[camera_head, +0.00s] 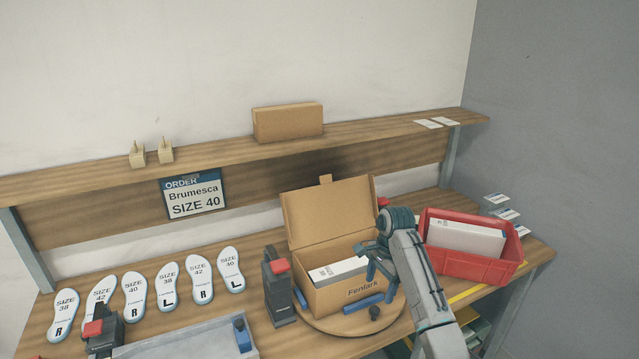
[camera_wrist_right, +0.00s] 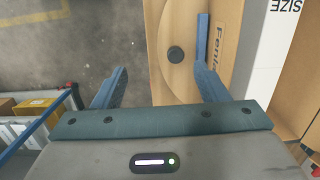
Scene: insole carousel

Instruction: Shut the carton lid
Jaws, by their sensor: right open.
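The brown carton (camera_head: 347,296), marked "Fenlark", sits on a round wooden turntable (camera_head: 325,322). Its lid (camera_head: 332,214) stands open and roughly upright at the back, with a small tab on top. A white pack (camera_head: 338,270) with a printed label lies inside the carton. My right gripper (camera_head: 381,282) is open and empty at the carton's front right corner. In the right wrist view, its fingers (camera_wrist_right: 160,82) are spread above the turntable (camera_wrist_right: 168,75), with the carton side (camera_wrist_right: 226,45) by the right finger. My left gripper is not in view.
A red bin (camera_head: 470,263) stands right; a black device with a red top (camera_head: 278,288) stands left. Several insoles (camera_head: 133,298) lie farther left. A shelf (camera_head: 370,130) runs behind.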

